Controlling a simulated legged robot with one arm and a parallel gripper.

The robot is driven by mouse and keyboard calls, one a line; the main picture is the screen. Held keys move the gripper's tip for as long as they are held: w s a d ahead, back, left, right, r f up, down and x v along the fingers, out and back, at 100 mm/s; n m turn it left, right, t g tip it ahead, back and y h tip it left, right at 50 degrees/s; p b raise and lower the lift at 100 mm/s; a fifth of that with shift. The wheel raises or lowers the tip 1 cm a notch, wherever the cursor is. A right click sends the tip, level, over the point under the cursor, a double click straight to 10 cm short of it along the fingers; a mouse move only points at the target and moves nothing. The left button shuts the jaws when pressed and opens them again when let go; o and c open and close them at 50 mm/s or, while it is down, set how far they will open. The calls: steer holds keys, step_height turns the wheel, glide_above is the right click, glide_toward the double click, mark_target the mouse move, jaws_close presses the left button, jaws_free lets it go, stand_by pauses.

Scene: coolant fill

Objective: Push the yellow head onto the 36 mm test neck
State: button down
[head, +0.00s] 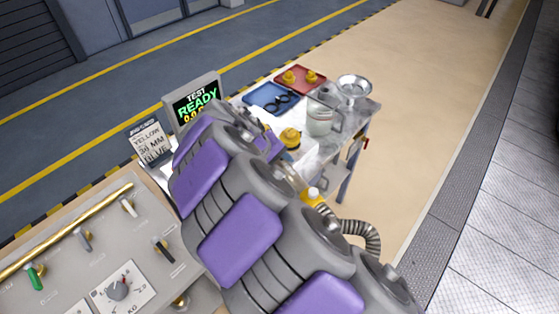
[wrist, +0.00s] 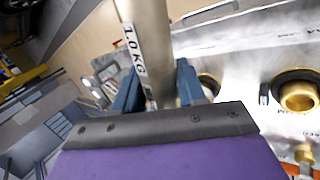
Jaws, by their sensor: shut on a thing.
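My gripper (wrist: 160,85) has its two blue fingers closed on a pale cylinder (wrist: 150,30) with a white strip reading "1.0 KG". The lower part of the cylinder is hidden by my gripper. A brass neck (wrist: 300,95) with a dark ring stands on a metal surface at right in the wrist view. A second ringed neck (wrist: 209,84) is partly hidden beside the right finger. I cannot tell which neck is 36 mm.
A red tray (head: 318,85) with yellow pieces and a blue tray (head: 258,100) with dark rings lie on the bench. A metal jug (head: 320,118) and bowl (head: 354,86) stand at right. A screen (head: 196,101) reads "TEST READY". A ribbed hose (head: 362,232) hangs beside my arm.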

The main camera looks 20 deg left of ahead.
steer(key=shift+f+b, duration=0.3)
steer(key=shift+f, duration=0.85)
steer(key=c, duration=0.6)
jaws_free()
steer(key=shift+o, duration=0.2)
steer(key=p+v, duration=0.3)
steer(key=v, duration=1.4)
steer(key=shift+r, duration=0.15)
steer(key=s+d+r+m+g, duration=0.15)
steer(key=d+m, duration=0.25)
steer(key=d, duration=1)
steer(key=d+r+m+g, duration=0.3)
steer(key=d, duration=1.2)
steer(key=s+d+f+m+g+y, duration=0.2)
steer(key=s+d+m, duration=0.1)
steer(key=s+d, duration=0.55)
steer(key=s+f+y, duration=0.2)
steer(key=s+f, duration=0.3)
steer(key=s, duration=0.8)
steer(key=shift+g, duration=0.35)
